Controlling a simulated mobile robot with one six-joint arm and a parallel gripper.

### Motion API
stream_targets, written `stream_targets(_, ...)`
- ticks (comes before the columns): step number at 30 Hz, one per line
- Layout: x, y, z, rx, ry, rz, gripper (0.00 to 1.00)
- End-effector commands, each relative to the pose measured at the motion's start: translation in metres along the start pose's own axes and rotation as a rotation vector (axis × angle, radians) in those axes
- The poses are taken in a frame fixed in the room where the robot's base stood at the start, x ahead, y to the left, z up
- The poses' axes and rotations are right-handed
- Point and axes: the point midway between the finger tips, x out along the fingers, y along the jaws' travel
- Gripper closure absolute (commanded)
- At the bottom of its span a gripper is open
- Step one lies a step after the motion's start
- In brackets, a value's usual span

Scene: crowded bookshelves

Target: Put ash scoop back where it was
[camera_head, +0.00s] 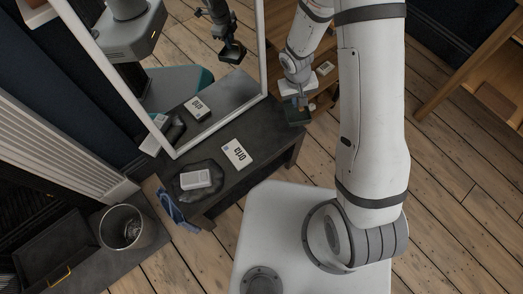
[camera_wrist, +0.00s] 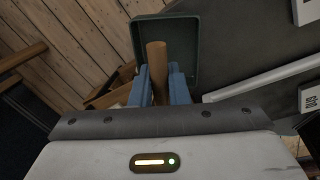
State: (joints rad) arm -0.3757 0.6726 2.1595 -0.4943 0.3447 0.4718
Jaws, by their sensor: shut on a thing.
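The ash scoop has a dark green square pan (camera_wrist: 186,32) and a round wooden handle (camera_wrist: 157,65). My gripper (camera_wrist: 161,78) is shut on the handle, with one blue finger on each side. In the head view the scoop (camera_head: 298,115) hangs from my gripper (camera_head: 297,97), just off the right end of the dark table (camera_head: 228,185). The scoop is held in the air, and the part of the handle between the fingers is partly hidden.
A white-framed mirror (camera_head: 217,131) stands at the table's back and reflects it. A white card (camera_head: 237,153) and a dark dish (camera_head: 207,170) with a white block (camera_head: 196,179) lie on the table. A metal bucket (camera_head: 127,228) stands at lower left. Wooden furniture (camera_head: 490,75) is at right.

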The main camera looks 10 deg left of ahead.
Motion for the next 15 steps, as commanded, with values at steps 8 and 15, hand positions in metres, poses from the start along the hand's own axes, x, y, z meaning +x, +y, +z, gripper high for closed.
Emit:
stream_targets(8,-0.008,-0.106,0.016,-0.330,0.059,-0.009,1.00)
stream_targets(15,-0.019,-0.144,0.035,-0.468,0.075,-0.012,1.00)
